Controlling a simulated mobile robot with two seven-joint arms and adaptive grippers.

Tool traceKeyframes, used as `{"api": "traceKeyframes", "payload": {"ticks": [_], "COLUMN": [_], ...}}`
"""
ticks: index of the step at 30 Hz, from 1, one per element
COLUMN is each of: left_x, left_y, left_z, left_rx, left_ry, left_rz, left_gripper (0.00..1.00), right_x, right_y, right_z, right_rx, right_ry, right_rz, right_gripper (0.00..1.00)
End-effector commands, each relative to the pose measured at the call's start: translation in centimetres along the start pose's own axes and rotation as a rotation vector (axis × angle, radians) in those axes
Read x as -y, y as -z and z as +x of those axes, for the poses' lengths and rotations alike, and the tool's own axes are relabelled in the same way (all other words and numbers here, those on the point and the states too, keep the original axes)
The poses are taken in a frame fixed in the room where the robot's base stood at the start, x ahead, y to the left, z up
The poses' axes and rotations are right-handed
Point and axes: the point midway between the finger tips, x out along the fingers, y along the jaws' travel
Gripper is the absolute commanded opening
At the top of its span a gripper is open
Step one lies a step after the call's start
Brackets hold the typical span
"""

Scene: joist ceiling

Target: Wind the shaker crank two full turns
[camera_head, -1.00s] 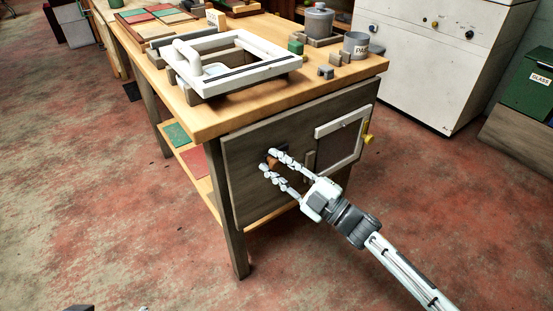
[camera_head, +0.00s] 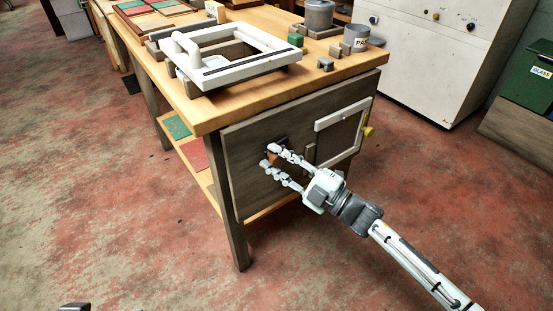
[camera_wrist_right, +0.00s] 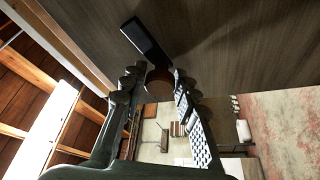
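The crank is a dark flat arm (camera_wrist_right: 147,39) with a round brown handle (camera_wrist_right: 160,78), on the grey wooden end panel (camera_head: 245,180) of the workbench. My right gripper (camera_head: 269,158) reaches the panel from the lower right, with its fingers on either side of the handle. In the right wrist view its fingertips close in on the handle from both sides; their exact contact is partly in shadow. In the head view the fingers hide much of the crank. A dark piece at the bottom left edge may belong to my left gripper (camera_head: 75,306); its fingers do not show.
A white frame with a handle (camera_head: 240,72) sits on the bench top (camera_head: 215,113). Grey pots (camera_head: 356,38) stand behind. A white cabinet (camera_head: 430,60) is beyond; floor in front is clear.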

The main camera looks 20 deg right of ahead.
Motion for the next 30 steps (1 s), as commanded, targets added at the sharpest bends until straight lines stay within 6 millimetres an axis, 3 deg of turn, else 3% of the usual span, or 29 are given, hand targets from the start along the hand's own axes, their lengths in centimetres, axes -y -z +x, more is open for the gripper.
{"api": "traceKeyframes", "payload": {"ticks": [3, 14, 17, 30], "left_x": [0.0, -0.1, -0.1, -0.1], "left_y": [0.0, 0.2, 0.2, 0.1], "left_z": [0.0, 0.0, 0.0, 0.0], "left_rx": [-0.001, -0.006, -0.005, -0.003], "left_ry": [0.0, -0.002, -0.002, -0.002], "left_rz": [0.0, -0.005, -0.005, -0.003], "left_gripper": [0.9, 0.9, 0.9, 0.9], "right_x": [0.0, 0.0, 0.1, 0.1], "right_y": [0.0, -0.1, -0.1, 0.0], "right_z": [0.0, -0.5, -1.7, -10.3], "right_rx": [0.0, 0.002, 0.004, 0.002], "right_ry": [0.0, 0.0, 0.002, 0.002], "right_rz": [0.001, 0.001, 0.002, 0.002], "right_gripper": [0.47, 0.47, 0.47, 0.47]}}
